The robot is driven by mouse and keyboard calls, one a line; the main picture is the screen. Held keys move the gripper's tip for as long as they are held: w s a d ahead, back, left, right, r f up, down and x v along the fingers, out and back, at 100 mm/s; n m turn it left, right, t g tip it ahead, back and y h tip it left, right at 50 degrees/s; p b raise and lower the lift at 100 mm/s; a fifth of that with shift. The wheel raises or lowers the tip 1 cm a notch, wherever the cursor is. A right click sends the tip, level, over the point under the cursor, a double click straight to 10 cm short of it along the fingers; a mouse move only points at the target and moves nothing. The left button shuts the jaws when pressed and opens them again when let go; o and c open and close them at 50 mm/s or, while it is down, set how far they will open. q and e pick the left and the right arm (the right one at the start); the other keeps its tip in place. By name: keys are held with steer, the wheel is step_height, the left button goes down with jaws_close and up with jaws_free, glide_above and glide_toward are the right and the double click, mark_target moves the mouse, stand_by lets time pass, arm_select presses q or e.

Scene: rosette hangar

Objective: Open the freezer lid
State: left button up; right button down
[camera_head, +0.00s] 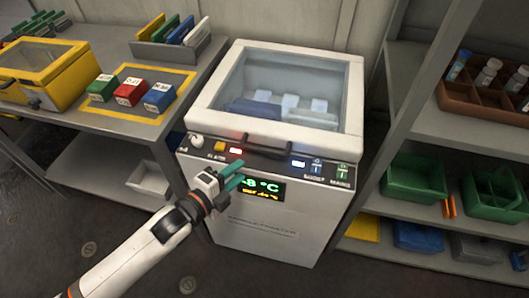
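The white chest freezer (265,210) stands in the middle of the view. Its lid (349,95) has a white frame with a glass window and looks closed. Pale packs and a blue item show through the glass. The dark handle (268,145) is at the lid's front edge. My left gripper (236,172), with green fingers, is in front of the freezer's control panel, a little below and left of the handle. It appears apart from the handle. The gap between its fingers is not clear. It covers part of the temperature display (265,190). My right gripper does not show.
A grey bench (105,125) at left holds a yellow case (42,72), green, red and blue boxes (128,92), and a rack of panels (170,45). Shelves (440,140) at right hold green bins (412,178) and a brown tray (480,100). Floor at lower left is clear.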

mark_target(262, 151)
arm_select(q)
steer(key=x, duration=1.2)
steer(key=shift+r, duration=0.15)
jaws_close()
